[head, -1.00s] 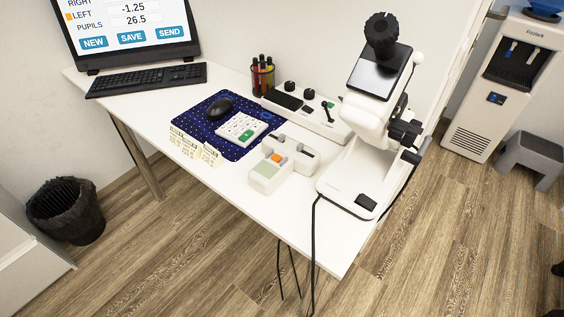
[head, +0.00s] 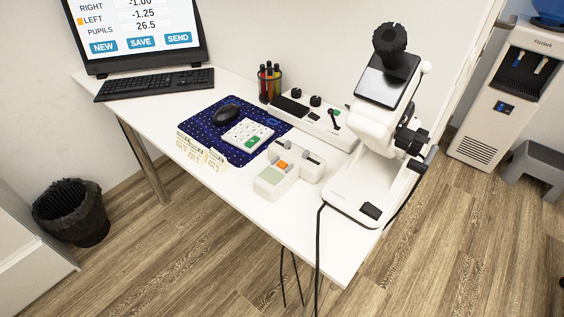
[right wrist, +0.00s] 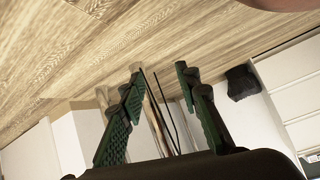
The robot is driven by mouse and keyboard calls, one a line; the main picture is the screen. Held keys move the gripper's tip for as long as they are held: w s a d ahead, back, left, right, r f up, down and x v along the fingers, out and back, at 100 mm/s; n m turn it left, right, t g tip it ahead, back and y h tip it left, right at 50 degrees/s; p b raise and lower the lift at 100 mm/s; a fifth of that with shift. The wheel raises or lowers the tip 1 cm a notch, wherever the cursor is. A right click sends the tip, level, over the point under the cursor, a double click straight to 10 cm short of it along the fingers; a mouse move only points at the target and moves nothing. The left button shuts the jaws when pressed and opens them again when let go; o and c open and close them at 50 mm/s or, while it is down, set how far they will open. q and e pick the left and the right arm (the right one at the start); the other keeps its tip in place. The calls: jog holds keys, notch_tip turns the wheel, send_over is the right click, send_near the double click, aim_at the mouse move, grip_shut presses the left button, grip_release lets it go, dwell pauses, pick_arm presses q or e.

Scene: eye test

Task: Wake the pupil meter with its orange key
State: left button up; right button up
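The pupil meter (head: 268,186) is a small off-white device near the front edge of the white table. Its orange key (head: 282,164) faces up, beside a pale green window (head: 270,176) where I can make out no figures. Nothing touches the key. My right gripper (right wrist: 160,75) shows in the right wrist view with its dark green fingers apart and nothing between them. The floor and a dark bin lie beyond it; the meter does not show there. Neither gripper is in the head view.
A white lens instrument (head: 378,130) stands right of the meter, its black cable hanging off the table. A blue mat (head: 203,122) holds a calculator (head: 247,133) and mouse (head: 227,111). Small cards (head: 201,152) stand at the front edge. A control box (head: 318,119) is behind.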

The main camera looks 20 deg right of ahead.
grip_shut()
dwell(1.4)
